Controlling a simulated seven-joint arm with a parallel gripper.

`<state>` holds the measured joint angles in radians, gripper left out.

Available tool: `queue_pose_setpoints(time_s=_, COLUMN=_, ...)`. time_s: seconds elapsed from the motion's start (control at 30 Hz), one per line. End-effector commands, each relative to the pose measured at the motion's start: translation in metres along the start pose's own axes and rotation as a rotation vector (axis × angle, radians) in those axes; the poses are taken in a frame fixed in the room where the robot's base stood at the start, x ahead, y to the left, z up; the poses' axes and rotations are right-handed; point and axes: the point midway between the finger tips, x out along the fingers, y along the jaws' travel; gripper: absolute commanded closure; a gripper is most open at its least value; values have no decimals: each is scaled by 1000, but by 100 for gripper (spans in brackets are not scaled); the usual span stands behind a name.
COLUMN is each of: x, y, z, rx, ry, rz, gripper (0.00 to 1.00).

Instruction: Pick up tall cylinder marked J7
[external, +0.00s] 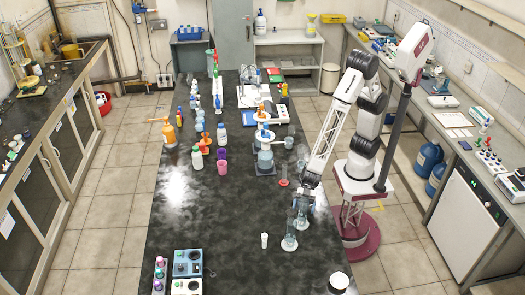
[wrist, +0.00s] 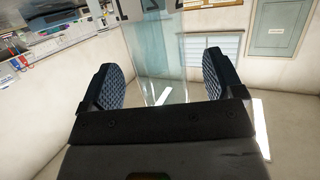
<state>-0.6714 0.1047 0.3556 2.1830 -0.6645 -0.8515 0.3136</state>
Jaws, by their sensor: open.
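Two tall clear glass cylinders stand close together on the dark bench, a nearer one (external: 289,238) and one just behind it (external: 302,217). Both have pale round bases. No J7 label is readable, so I cannot tell which is J7. My gripper (external: 298,205) is low over the bench at these cylinders, partly covering the rear one. In the wrist view my gripper (wrist: 162,72) is open, with a textured black pad on each side. A clear glass body (wrist: 165,60) shows between the pads, with gaps at both sides. Dark marks at the top edge there are cut off.
A small white cup (external: 264,240) stands left of the cylinders. A white round vessel (external: 339,281) is at the near bench edge. A flask (external: 265,158) and orange stand are farther back. Instrument boxes (external: 187,263) sit front left. The bench middle-left is clear.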

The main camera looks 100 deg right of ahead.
Motion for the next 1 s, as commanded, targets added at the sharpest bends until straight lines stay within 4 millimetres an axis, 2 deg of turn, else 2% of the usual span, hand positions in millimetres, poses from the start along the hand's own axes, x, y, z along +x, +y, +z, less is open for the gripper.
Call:
queue_pose_setpoints(time_s=0.1, x=11, y=0, z=0, rx=0, ry=0, rz=0, gripper=13)
queue_pose_setpoints(time_s=0.3, x=21, y=0, z=0, rx=0, ry=0, rz=1, gripper=13)
queue_pose_setpoints(time_s=0.93, x=23, y=0, z=0, rx=0, ry=0, rz=1, gripper=13)
queue_pose_setpoints(time_s=1.0, x=23, y=0, z=0, rx=0, ry=0, rz=1, gripper=24)
